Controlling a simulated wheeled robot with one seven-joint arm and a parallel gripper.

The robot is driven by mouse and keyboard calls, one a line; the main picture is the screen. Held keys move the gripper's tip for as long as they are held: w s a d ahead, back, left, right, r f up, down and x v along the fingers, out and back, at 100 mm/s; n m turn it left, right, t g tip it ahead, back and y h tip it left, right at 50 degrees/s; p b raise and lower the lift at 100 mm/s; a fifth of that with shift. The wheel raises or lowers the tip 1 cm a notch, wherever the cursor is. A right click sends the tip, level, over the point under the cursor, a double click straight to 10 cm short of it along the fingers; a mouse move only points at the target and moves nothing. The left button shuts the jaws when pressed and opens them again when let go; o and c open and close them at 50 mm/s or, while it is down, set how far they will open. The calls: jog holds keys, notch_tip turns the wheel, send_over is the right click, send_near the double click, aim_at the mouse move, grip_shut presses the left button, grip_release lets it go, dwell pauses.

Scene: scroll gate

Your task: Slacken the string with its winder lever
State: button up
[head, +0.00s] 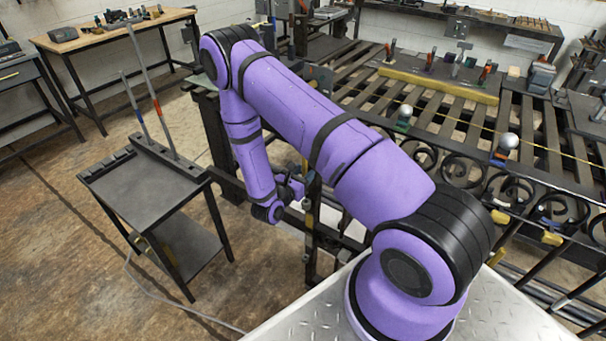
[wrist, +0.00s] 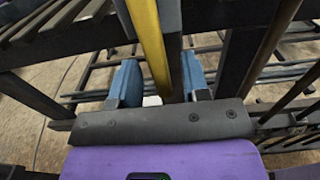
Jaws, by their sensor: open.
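My gripper (head: 291,188) is low beside a dark upright post at the left end of the gate bench in the head view. In the wrist view its two blue fingers (wrist: 158,80) are apart. A yellow bar (wrist: 152,40) runs down between them beside a dark bar, and I cannot tell whether they touch. A yellow part (head: 308,217) shows on the post just right of the gripper. A thin yellow string (head: 548,150) stretches across the bench at right. I cannot make out which part is the winder lever; my arm hides some of the bench.
A dark scrollwork gate (head: 480,185) lies along the slatted bench, with two silver-topped knobs (head: 509,141) near it. A small dark cart (head: 140,185) with tall rods stands at left. Floor between cart and bench is partly open. A wooden-topped table (head: 110,35) stands behind.

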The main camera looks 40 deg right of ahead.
grip_shut()
jog(key=shift+w, duration=0.1)
jog(key=w+a+r+m, duration=0.2)
jog(key=w+r+m, duration=0.4)
jog(key=m, duration=1.2)
jog(key=shift+w+a+r, duration=0.25)
jog(key=shift+r, duration=0.35)
grip_release()
